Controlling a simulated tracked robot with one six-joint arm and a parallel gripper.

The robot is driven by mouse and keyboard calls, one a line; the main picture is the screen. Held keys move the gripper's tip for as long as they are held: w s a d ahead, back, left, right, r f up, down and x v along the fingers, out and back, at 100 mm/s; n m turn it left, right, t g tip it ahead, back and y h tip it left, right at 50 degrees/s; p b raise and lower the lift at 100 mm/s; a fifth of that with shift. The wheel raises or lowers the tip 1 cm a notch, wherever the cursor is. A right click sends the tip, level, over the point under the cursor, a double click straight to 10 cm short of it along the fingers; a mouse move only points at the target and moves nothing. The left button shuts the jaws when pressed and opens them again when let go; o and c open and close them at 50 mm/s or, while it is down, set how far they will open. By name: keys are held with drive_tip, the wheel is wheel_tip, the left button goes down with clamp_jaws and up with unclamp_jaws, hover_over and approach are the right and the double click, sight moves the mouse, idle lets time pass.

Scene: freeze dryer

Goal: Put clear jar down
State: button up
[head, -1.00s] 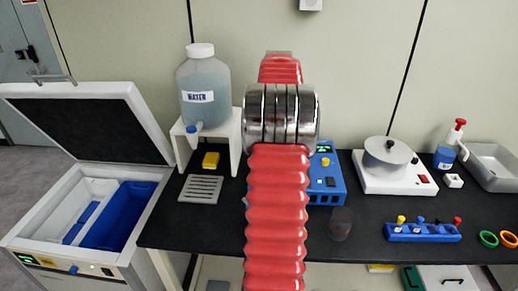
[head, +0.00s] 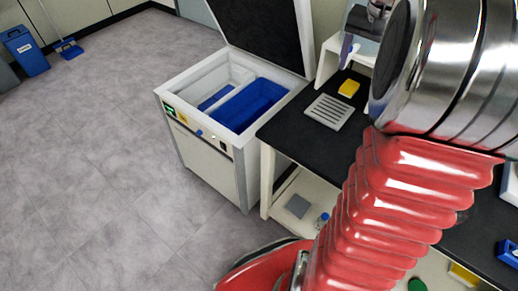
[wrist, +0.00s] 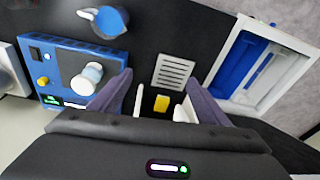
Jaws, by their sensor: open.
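My gripper (wrist: 160,80) is open in the wrist view, its two purple-grey fingers spread wide. I see nothing held between them; the bench shows through the gap. A see-through, blue-tinted vessel (wrist: 108,20) stands on the black bench at the top left of the wrist view, apart from the fingers. A pale, white-topped jar (wrist: 88,75) stands on a blue device (wrist: 58,70), just left of the left finger. I cannot tell for sure which one is the clear jar. In the head view my arm hides most of the bench, and neither vessel shows there.
A grey slotted rack (head: 328,111) and a yellow sponge (head: 348,88) lie on the black bench. Left of it stands an open-lidded white chest (head: 200,95) with a blue bin (head: 252,105) inside. Grey floor (head: 90,150) is clear to the left.

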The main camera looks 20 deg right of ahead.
drive_tip(key=a+r+n+t, duration=0.1)
drive_tip(key=a+n, duration=0.2)
drive_tip(key=a, duration=1)
drive_tip(key=s+a+f+n+t, duration=0.1)
drive_tip(key=s+a+n, duration=0.1)
drive_tip(key=a, duration=0.5)
drive_tip(key=s+a+f+n+t+y, duration=0.1)
drive_tip(key=s+a+f+n, duration=0.1)
drive_tip(key=s+a, duration=0.3)
drive_tip(key=s+a+f+n+t, duration=0.1)
drive_tip(key=s+a+n, duration=0.3)
drive_tip(key=a, duration=0.5)
drive_tip(key=shift+s+a+f, duration=0.15)
drive_tip(key=shift+s+f, duration=0.1)
drive_tip(key=shift+f, duration=0.5)
drive_tip(key=shift+c, duration=0.3)
